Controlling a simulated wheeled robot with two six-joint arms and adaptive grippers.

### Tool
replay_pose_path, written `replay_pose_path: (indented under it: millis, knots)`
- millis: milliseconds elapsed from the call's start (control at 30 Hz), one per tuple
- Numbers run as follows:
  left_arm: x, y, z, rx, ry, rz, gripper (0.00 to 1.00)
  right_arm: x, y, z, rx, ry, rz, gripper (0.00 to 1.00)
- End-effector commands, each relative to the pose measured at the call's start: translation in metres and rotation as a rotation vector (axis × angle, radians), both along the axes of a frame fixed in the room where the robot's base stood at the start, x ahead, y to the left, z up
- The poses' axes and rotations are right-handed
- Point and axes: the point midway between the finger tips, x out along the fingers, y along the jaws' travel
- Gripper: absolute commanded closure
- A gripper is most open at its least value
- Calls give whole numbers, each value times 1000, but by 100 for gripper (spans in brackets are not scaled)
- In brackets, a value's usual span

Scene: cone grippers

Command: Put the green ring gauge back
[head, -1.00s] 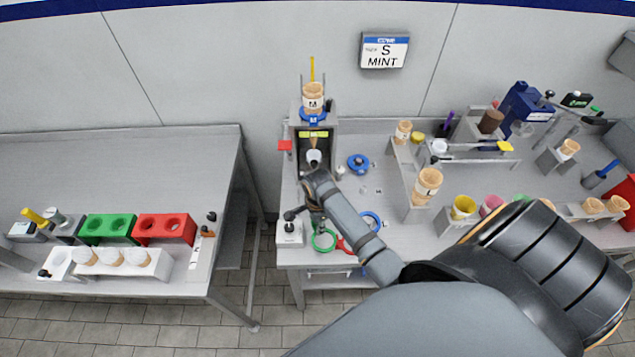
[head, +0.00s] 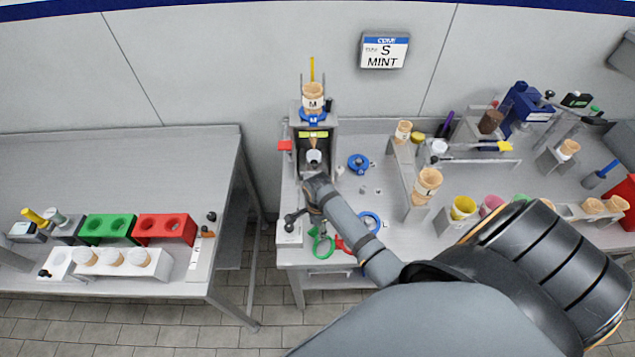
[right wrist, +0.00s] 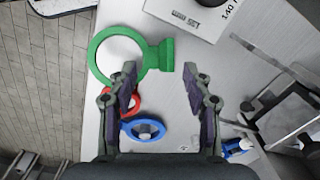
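The green ring gauge (head: 323,247) is near the front edge of the middle bench, left of a red ring gauge (head: 344,244) and a blue ring gauge (head: 370,221). In the right wrist view the green ring gauge (right wrist: 96,62) shows large, its block-shaped handle pointing right. My right gripper (right wrist: 159,74) is open, its fingertips apart on both sides of the handle's near end. I see a gap on each side, and cannot tell the height between them. My left gripper is not in view.
A white box (head: 289,234) with a dark knob stands just left of the gauges; its lettered face (right wrist: 190,14) is near the green handle. A press-like stand (head: 315,135) is behind. A blue flanged part (head: 358,163) lies further back.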

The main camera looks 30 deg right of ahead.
Motion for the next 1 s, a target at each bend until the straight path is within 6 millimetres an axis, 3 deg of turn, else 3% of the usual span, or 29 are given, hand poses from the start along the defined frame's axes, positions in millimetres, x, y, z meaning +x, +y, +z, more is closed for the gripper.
replay_pose_path:
  millis: [333, 800, 1000]
  knots:
    - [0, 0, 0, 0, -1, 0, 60, 1, 0, 9, 0, -2, 0, 49]
    - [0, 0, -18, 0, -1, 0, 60, -2, 0, 114, 0, -3, 0, 49]
    - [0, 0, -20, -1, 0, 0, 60, -3, 0, 131, 0, 0, 0, 49]
